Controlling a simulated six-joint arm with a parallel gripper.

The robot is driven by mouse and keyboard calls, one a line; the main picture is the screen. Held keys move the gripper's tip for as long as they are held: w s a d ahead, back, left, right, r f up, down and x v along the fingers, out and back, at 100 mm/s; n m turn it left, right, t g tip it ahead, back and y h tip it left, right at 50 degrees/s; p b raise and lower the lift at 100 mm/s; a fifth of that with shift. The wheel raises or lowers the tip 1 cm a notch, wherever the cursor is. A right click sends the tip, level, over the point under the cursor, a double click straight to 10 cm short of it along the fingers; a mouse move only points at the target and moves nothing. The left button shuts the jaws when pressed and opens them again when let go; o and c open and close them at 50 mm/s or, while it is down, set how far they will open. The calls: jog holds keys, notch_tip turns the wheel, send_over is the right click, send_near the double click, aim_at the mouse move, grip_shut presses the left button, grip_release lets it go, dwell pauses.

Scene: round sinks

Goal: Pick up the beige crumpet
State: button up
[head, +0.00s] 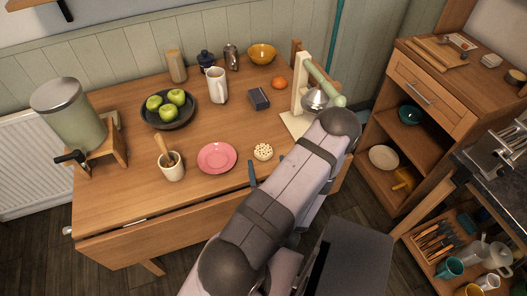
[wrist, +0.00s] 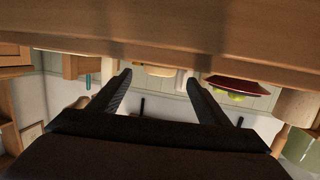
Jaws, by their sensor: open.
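The beige crumpet (head: 263,152) is a small round, pale piece with a dotted top. It lies on the wooden table near the front edge, right of the pink plate (head: 217,158). In the wrist view, which looks upside down and low along the table, a pale low shape between the fingertips appears to be the crumpet (wrist: 154,71). My gripper (wrist: 158,79) is open, with nothing held between its fingers. In the head view a dark finger shows just in front of the crumpet, apart from it; my arm hides the rest of the gripper.
A mortar with pestle (head: 172,168) stands left of the plate. A bowl of green apples (head: 168,109), a white pitcher (head: 217,86), a dark box (head: 259,99) and an orange (head: 279,83) are farther back. A green-handled press (head: 301,97) stands right.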

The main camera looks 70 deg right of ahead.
aim_at(264, 153)
jog(key=shift+r+x, duration=0.15)
jog(key=shift+x, duration=1.15)
jog(key=shift+r+x, duration=0.1)
jog(key=shift+x, duration=1.2)
jog(key=c, duration=1.1)
